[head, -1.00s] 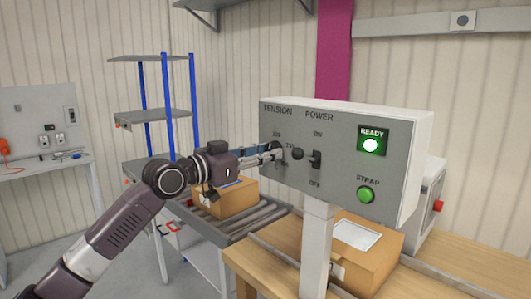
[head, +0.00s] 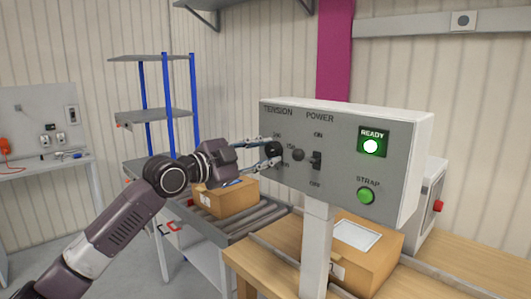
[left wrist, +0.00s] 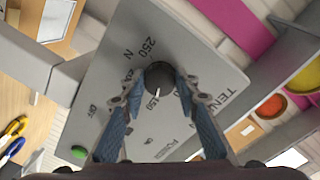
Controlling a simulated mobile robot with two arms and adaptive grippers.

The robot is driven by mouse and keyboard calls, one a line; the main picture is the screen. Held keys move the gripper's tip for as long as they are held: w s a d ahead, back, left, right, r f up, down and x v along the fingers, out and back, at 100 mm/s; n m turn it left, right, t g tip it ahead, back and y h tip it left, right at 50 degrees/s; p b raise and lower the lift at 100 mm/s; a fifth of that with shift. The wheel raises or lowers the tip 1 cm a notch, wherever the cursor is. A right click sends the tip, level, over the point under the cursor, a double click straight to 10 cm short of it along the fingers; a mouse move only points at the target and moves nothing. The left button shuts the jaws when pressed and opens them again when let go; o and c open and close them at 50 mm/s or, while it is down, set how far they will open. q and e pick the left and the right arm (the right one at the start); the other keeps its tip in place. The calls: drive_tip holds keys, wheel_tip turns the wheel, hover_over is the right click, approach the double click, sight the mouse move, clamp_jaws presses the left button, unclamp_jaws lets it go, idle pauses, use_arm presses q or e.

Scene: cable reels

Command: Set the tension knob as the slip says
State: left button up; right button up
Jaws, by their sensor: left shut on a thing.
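The black tension knob (head: 273,149) is on the left of the grey control panel (head: 345,178), under the word TENSION. In the left wrist view the knob (left wrist: 157,75) has a white pointer line facing a number that looks like 150; another, near 250, stands above it. My left gripper (head: 266,158) is shut on the knob, one finger on each side, as its fingertips (left wrist: 157,84) show in the left wrist view. I cannot make out a written setting; a white sheet (head: 357,234) lies on a carton, its text unreadable. My right gripper is not in view.
The power switch (head: 316,160) is just right of the knob. A lit READY lamp (head: 371,146) and green STRAP button (head: 366,195) sit further right. Cartons (head: 225,200) stand on the roller conveyor (head: 250,222) and the wooden bench (head: 262,271) below.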

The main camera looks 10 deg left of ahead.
use_arm(q)
drive_tip(key=shift+m, duration=0.5)
drive_tip(key=o, duration=1.2)
drive_tip(key=shift+c, duration=0.2)
drive_tip(key=v, duration=1.2)
